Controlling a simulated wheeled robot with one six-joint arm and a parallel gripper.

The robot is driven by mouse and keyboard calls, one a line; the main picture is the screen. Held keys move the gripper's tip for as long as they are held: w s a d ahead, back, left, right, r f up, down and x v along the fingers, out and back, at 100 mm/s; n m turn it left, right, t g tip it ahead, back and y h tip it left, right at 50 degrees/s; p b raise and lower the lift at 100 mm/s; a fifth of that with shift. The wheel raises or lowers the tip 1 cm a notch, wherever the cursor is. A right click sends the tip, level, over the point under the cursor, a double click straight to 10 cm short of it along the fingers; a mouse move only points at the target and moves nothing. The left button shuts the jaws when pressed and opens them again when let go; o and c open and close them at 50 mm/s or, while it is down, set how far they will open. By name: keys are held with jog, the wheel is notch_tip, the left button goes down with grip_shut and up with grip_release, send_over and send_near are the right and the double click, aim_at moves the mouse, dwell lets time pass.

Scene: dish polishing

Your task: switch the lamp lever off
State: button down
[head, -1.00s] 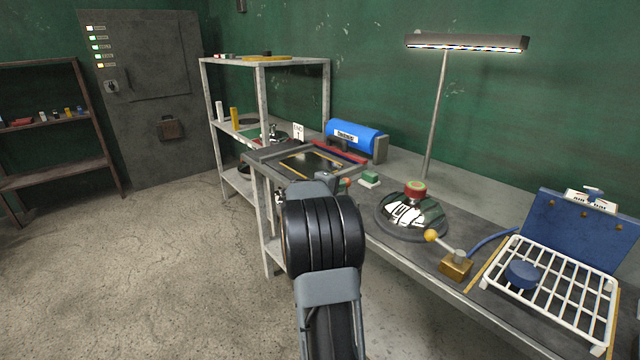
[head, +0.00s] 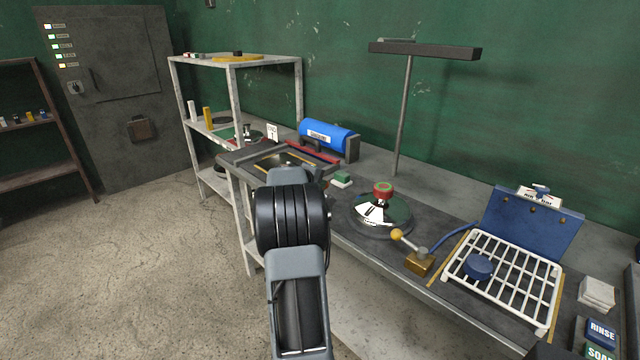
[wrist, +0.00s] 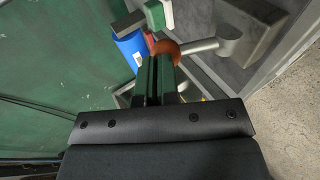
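The lamp (head: 425,50) stands on a thin pole at the back of the bench in the head view, and its long bar is dark. In the wrist view, a lever with an orange-brown ball knob (wrist: 164,47) and a grey rod reaches right to a round pivot (wrist: 228,32) by a grey block. My gripper (wrist: 154,64) has its two green fingers close together with only a thin dark line between them, tips right by the knob. I cannot tell whether they touch it. In the head view my arm hides the gripper and this lever.
A yellow-knobbed lever on a brass block (head: 419,263) stands at the bench's front edge, beside a domed dish (head: 382,211). A white rack (head: 502,275) lies to its right. A blue cylinder (head: 327,136) lies behind my arm. Open floor (head: 140,270) is at left.

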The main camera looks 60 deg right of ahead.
dwell(0.4)
jog(key=r+b+v, duration=0.1)
jog(key=v, duration=1.3)
jog(key=shift+d, duration=0.25)
jog(key=shift+f, duration=0.1)
jog(key=s+a+f+m+y+p, duration=0.1)
jog(key=a+f+y, duration=0.25)
jog(key=a, duration=0.35)
jog(key=s+a+f+y, duration=0.1)
jog(key=a+f+y, duration=0.1)
jog(key=a+f, duration=0.35)
jog(key=s+a+r+n+t+y+p, duration=0.1)
jog(key=s+a+t+y+p, duration=0.1)
jog(key=a, duration=1.2)
jog(key=s+a+r+n+t+y+p, duration=0.1)
jog(key=s+a+r+t+y+p, duration=0.1)
jog(key=a, duration=1.3)
jog(key=s+y+p, duration=0.1)
jog(key=s+y, duration=0.1)
jog(key=y, duration=0.1)
jog(key=shift+n, duration=0.4)
jog(key=shift+d, duration=0.1)
